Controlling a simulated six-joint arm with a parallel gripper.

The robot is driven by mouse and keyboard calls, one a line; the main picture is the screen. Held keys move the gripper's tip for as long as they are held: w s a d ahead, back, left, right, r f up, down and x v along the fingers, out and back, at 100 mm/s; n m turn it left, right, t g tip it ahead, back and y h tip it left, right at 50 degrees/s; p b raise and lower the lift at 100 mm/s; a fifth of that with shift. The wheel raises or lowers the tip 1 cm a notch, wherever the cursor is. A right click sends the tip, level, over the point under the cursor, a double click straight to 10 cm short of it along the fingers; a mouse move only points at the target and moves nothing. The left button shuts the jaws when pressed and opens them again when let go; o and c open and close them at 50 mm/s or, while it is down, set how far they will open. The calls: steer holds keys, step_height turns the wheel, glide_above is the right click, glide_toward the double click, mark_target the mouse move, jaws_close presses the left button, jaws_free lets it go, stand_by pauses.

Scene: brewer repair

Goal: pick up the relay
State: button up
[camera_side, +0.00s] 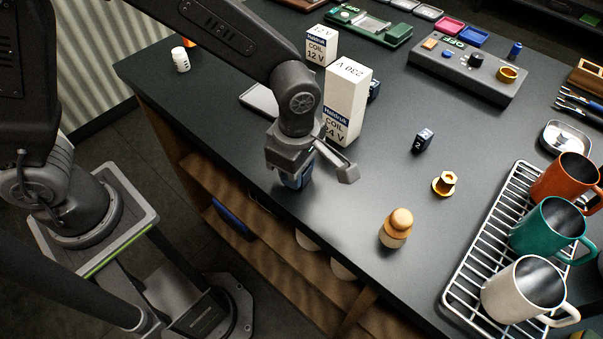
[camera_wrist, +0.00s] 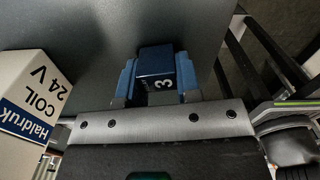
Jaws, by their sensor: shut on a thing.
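My gripper (camera_side: 296,176) is low over the near left edge area of the dark bench, pointing down. In the wrist view, its two blue fingers (camera_wrist: 156,75) are closed on both sides of a small dark blue block, the relay (camera_wrist: 156,62), marked with a white 3. In the side view the relay is mostly hidden by the fingers, and I cannot tell whether it touches the bench. Another small dark block (camera_side: 423,140) with a white mark lies apart, in the middle of the bench.
A white "COIL 24 V" box (camera_side: 346,105) stands close behind my gripper; it also shows in the wrist view (camera_wrist: 32,92). A smaller "COIL 12 V" box (camera_side: 321,45) is behind it. A wooden-topped tamper (camera_side: 396,228), brass fitting (camera_side: 445,184) and mug rack (camera_side: 462,277) are to the right.

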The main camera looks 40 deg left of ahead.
steer(key=shift+r, duration=0.45)
steer(key=r, duration=0.3)
steer(key=shift+a+r, duration=0.4)
steer(key=w+a+r, duration=0.1)
steer(key=a+r, duration=0.5)
steer(key=a, duration=0.4)
steer(key=w+a+m, duration=0.1)
steer(key=w+a, duration=0.3)
steer(key=a, duration=0.4)
steer(key=w+a+m, duration=0.1)
steer(key=w+a, duration=0.4)
steer(key=a, duration=0.4)
steer(key=w+d+f, duration=0.1)
steer(key=d+f, duration=0.1)
steer(key=d, duration=0.1)
steer(key=w+d+f, duration=0.1)
steer(key=d, duration=0.2)
steer(key=w+d+f, duration=0.2)
steer(key=d, duration=0.1)
steer(key=shift+w+d+f, duration=0.1)
steer(key=shift+d+f, duration=0.2)
steer(key=shift+f, duration=0.05)
steer(key=shift+d+f, duration=0.15)
steer(key=shift+f, duration=1.95)
steer(key=shift+f, duration=0.1)
